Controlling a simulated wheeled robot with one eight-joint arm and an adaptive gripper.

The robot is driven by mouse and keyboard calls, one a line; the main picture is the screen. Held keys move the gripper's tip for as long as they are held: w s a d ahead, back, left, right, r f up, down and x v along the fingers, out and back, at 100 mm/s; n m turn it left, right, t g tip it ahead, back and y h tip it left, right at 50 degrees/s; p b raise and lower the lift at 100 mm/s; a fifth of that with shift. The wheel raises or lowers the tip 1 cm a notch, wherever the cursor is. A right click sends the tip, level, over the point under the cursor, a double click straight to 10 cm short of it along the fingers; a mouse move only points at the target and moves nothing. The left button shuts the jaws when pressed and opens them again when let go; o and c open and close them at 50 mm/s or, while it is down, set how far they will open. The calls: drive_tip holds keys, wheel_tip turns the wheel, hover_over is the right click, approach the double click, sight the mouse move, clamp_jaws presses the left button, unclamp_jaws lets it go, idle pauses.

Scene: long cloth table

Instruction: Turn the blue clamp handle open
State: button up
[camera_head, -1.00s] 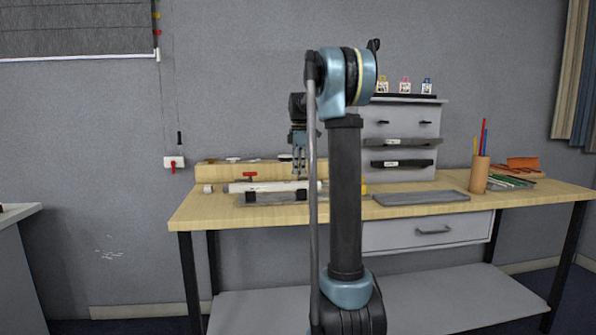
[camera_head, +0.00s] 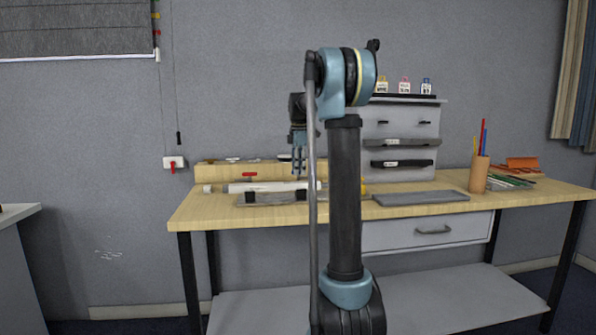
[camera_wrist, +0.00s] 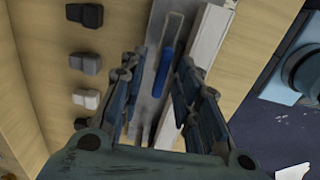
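The blue clamp handle (camera_wrist: 164,70) shows in the wrist view as a slim blue grip on a pale metal loop, over a grey metal strip (camera_wrist: 158,25). My gripper (camera_wrist: 161,62) is open, with one finger on each side of the handle and visible gaps; I cannot tell how far the tips are above it. In the head view my gripper (camera_head: 299,162) points down over the back of the bench, partly behind my arm. I cannot make out the blue handle there.
A red-handled clamp (camera_head: 249,176) and a white bar (camera_head: 262,187) lie left of my gripper on the wooden bench (camera_head: 195,215). A grey drawer unit (camera_head: 405,125) stands behind right. A grey tray (camera_head: 420,197) and pencil cup (camera_head: 479,174) are farther right.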

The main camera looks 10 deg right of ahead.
drive_tip(key=shift+r, duration=0.15)
wheel_tip(320, 180, up, 12)
drive_tip(key=shift+f, duration=0.2)
idle(0.5)
drive_tip(key=s+f+m+t, duration=0.1)
drive_tip(key=s+f+m, duration=0.45)
drive_tip(key=s, duration=0.75)
drive_tip(key=s+f+m, duration=0.4)
drive_tip(key=s+f, duration=0.3)
drive_tip(key=s, duration=0.5)
drive_tip(key=s+f+m+t, duration=0.1)
drive_tip(key=s+f+m, duration=0.7)
drive_tip(key=s+f, duration=1.2)
wheel_tip(320, 180, down, 4)
drive_tip(key=shift+r, duration=0.1)
